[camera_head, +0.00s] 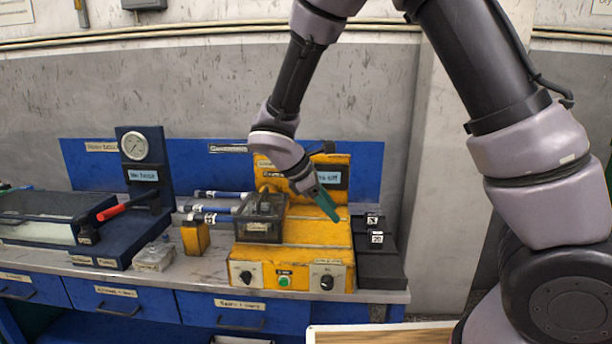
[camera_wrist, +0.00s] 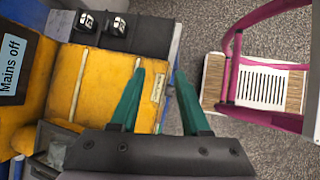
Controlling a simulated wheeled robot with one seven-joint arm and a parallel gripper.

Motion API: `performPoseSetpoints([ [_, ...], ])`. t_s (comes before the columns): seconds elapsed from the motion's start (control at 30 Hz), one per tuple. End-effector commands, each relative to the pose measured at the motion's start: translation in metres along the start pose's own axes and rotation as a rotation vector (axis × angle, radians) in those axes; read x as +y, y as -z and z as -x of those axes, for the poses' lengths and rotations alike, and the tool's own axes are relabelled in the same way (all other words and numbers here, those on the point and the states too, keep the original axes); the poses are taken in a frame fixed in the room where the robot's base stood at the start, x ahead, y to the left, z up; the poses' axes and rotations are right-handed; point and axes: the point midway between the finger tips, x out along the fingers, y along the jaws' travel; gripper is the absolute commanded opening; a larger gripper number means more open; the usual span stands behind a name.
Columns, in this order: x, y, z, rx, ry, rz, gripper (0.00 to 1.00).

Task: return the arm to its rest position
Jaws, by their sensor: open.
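My arm reaches in from the upper right in the head view. My gripper (camera_head: 328,205) has green fingers and hangs over the right part of the yellow machine (camera_head: 300,258). In the wrist view my gripper (camera_wrist: 158,85) shows two green fingers spread apart with nothing between them. The yellow machine (camera_wrist: 95,85) lies under and left of the fingers there. I cannot tell how far the fingertips are above its surface.
A clear-lidded box (camera_head: 262,225) sits on the machine's left. Black blocks (camera_head: 376,238) stand at its right. A gauge stand (camera_head: 140,175) with a red handle is left. A pink-framed cart (camera_wrist: 265,85) stands on the floor. A wood-topped surface (camera_head: 385,335) is in front.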

Motion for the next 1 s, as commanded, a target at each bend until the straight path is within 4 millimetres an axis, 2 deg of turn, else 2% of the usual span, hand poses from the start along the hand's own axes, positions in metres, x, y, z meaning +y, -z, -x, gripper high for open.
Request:
performPoseSetpoints([
  [0.03, 0.004, -0.025, 0.006, 0.058, 0.044, -0.115, 0.46],
  [0.2, 0.002, -0.093, 0.024, 0.230, 0.179, -0.495, 0.46],
  [0.37, -0.008, -0.154, 0.043, 0.379, 0.285, -0.852, 0.46],
  [0.6, -0.036, -0.232, 0.074, 0.597, 0.400, -1.377, 0.46],
  [0.8, -0.064, -0.277, 0.098, 0.767, 0.450, -1.760, 0.46],
  [1.0, -0.081, -0.295, 0.112, 0.870, 0.464, -1.971, 0.46],
])
